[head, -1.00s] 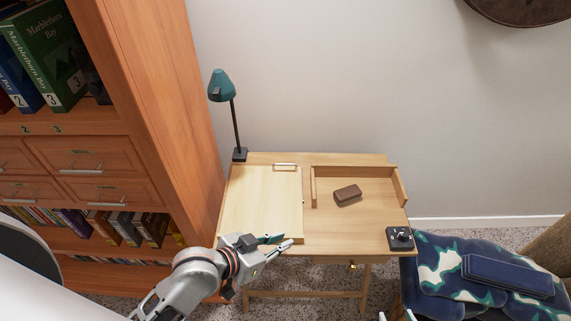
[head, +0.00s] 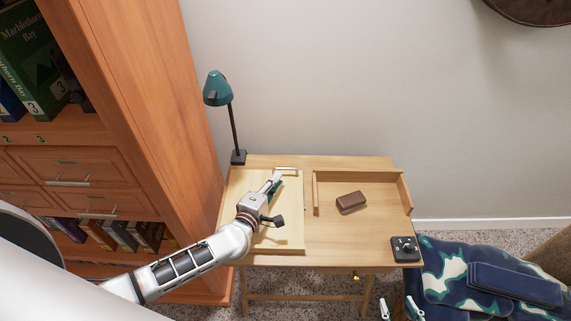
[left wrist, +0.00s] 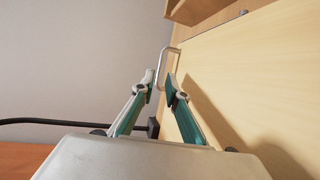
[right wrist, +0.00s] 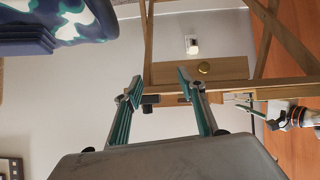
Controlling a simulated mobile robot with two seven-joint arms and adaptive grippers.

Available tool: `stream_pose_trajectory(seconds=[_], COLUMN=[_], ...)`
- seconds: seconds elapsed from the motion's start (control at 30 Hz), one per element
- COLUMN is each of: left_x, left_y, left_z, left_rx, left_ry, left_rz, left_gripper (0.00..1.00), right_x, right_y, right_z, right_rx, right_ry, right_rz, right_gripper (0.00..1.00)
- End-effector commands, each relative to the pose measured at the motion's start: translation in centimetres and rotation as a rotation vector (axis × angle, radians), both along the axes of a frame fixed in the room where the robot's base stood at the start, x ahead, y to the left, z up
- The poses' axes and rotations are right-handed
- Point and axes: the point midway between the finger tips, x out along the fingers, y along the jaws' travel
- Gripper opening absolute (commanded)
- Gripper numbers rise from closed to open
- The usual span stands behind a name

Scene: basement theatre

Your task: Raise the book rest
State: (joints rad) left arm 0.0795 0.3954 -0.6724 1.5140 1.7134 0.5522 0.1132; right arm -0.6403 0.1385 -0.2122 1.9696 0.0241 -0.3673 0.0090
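The book rest (head: 284,238) is a pale wooden panel lying flat on the left part of the desk, with a metal bar handle (head: 287,169) at its far edge. My left gripper (head: 276,178) is over the panel near this handle. My right gripper (head: 399,304) is low in front of the desk at the right. In the right wrist view its fingers (right wrist: 158,86) are apart with nothing between them.
A green lamp (head: 218,90) stands at the desk's back left. A brown block (head: 351,203) lies in the raised-edge area at right. A black control box (head: 405,249) sits at the front right corner. A bookcase (head: 130,120) is on the left and a patterned chair (head: 450,275) on the right.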

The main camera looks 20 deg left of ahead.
Motion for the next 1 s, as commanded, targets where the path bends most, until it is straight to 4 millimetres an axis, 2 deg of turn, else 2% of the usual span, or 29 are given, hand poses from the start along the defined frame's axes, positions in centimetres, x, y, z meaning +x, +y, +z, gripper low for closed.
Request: stream_pose_trajectory(seconds=[0.53,0.7,0.93,1.0], left_x=[6.7,7.5,7.5,7.5], left_y=[-0.8,-0.8,-0.8,-0.8], left_z=[-1.4,-1.5,-1.4,-1.4], left_rx=[-0.003,-0.001,-0.002,-0.002], left_ry=[0.0,0.001,0.0,0.0], left_rz=[0.003,0.002,0.002,0.002], left_gripper=[0.14,0.14,0.14,0.0], right_x=[-1.6,-1.6,-1.3,-1.2], right_y=[-0.1,-0.1,0.0,0.0], right_z=[-3.5,-3.6,-3.1,-3.0], right_rx=[-0.004,-0.003,-0.002,-0.001], right_ry=[0.041,0.041,0.031,0.029], right_rz=[0.0,0.001,0.001,0.001], right_gripper=[0.4,0.4,0.4,0.4])
